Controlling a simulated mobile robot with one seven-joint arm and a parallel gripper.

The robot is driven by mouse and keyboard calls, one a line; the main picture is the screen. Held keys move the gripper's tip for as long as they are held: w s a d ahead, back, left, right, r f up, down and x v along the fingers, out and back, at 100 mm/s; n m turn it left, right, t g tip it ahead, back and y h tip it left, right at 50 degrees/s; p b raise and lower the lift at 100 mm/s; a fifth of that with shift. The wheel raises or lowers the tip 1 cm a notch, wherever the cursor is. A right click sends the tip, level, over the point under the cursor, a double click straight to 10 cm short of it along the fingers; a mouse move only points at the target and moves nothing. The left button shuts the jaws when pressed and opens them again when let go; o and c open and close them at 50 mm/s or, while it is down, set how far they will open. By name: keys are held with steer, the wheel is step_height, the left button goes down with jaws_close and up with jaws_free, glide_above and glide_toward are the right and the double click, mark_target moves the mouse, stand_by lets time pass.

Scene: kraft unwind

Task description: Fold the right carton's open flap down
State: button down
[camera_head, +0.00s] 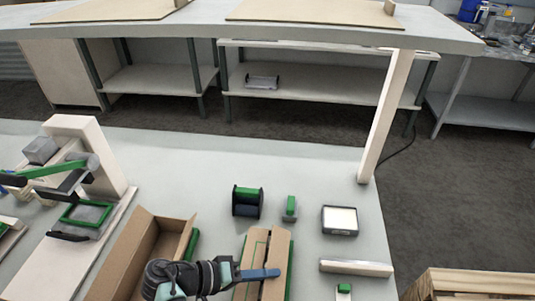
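The right carton (256,246) is a brown cardboard box with green edging, standing on the pale table at the lower middle. Its top looks mostly covered by flaps, with a seam running lengthwise; I cannot tell whether a flap is slightly raised. My gripper (262,274) reaches in from the lower left, with a blue finger lying across the top of this carton. Whether it touches the cardboard is unclear. The finger and arm hide the carton's near part. Only one finger shows clearly, so its opening cannot be judged.
An open brown carton (126,260) stands to the left. Beyond the right carton are a dark green-edged spool holder (247,203) and a small green block (290,207). A white-topped device (340,220) and a pale bar (356,268) lie to the right. A white post (385,120) rises behind.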

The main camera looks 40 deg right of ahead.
stand_by(0.3)
steer(key=c, duration=1)
jaws_free()
steer(key=shift+c, duration=0.2)
steer(key=shift+p, duration=0.3)
